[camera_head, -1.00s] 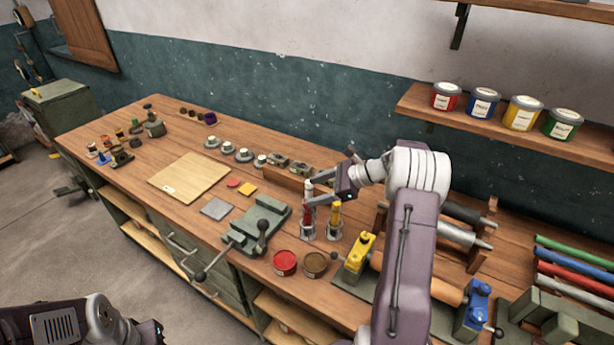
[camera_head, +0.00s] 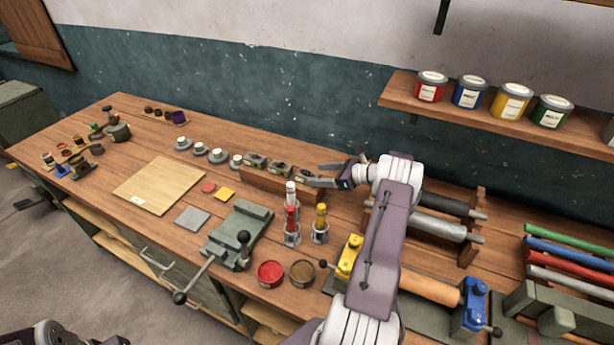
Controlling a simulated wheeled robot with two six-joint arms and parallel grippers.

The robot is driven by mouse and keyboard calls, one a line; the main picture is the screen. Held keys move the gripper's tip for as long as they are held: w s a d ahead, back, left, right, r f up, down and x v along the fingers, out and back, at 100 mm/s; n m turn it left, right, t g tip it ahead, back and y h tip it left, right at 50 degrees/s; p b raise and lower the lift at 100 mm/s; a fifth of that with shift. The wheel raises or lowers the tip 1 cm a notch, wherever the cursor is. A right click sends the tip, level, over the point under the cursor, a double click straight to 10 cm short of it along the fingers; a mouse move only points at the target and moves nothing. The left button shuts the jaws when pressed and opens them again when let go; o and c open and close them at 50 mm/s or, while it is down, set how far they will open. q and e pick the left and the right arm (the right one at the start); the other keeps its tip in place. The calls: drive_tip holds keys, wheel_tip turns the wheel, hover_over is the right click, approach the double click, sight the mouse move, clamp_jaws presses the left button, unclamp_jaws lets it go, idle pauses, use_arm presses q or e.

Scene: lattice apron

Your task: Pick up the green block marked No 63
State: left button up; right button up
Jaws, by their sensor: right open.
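Several small grey-green blocks stand in a row at the back of the workbench, behind a wooden strip: a left one (camera_head: 255,160), a middle one (camera_head: 281,169) and a right one (camera_head: 306,174). Their markings are too small to read, so I cannot tell which is No 63. My right gripper (camera_head: 321,174) is open and empty, with its fingers pointing left beside the right block. I cannot tell whether it touches the block. Only part of my left arm shows at the bottom left; its gripper is out of view.
The wooden strip (camera_head: 262,186) runs in front of the blocks. Two upright holders with a red tube (camera_head: 291,220) and a yellow tube (camera_head: 320,217) stand nearer. A green vise (camera_head: 237,232) and open red tin (camera_head: 271,273) are nearer still. Rollers (camera_head: 440,228) lie right.

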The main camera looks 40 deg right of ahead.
sight(312, 175)
drive_tip(key=p+x, duration=0.2)
drive_tip(key=x, duration=0.2)
drive_tip(key=shift+w+a+f, duration=0.2)
drive_tip(key=shift+a+f, duration=0.05)
drive_tip(key=shift+w+a+f, duration=0.1)
drive_tip(key=shift+w, duration=0.05)
drive_tip(key=shift+w+f, duration=0.15)
clamp_jaws()
